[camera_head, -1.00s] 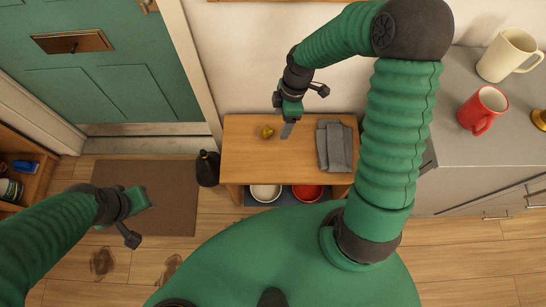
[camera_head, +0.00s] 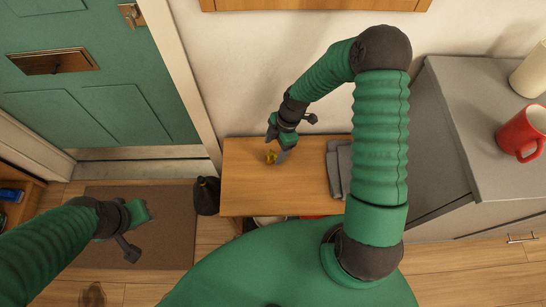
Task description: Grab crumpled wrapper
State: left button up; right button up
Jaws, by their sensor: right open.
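The crumpled wrapper (camera_head: 271,157) is a small yellow-gold piece on the wooden bench (camera_head: 245,190), near its back left part. My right gripper (camera_head: 277,156) is right at the wrapper, with its fingers pointing down and partly covering it. It is open; I cannot tell whether the wrapper lies between the fingers or just beside them. My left gripper (camera_head: 138,222) hangs over the brown doormat, away from the bench. Its finger opening does not show clearly.
A folded grey cloth (camera_head: 336,170) lies on the bench's right side. A dark bottle (camera_head: 206,196) stands left of the bench. A doormat (camera_head: 165,255) lies before the green door.

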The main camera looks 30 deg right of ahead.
aim_at(273, 153)
jog(key=x, duration=0.3)
jog(key=shift+s+f+b, duration=0.1)
jog(key=shift+f+b, duration=0.05)
jog(key=shift+b, duration=0.25)
jog(key=c, duration=1.4)
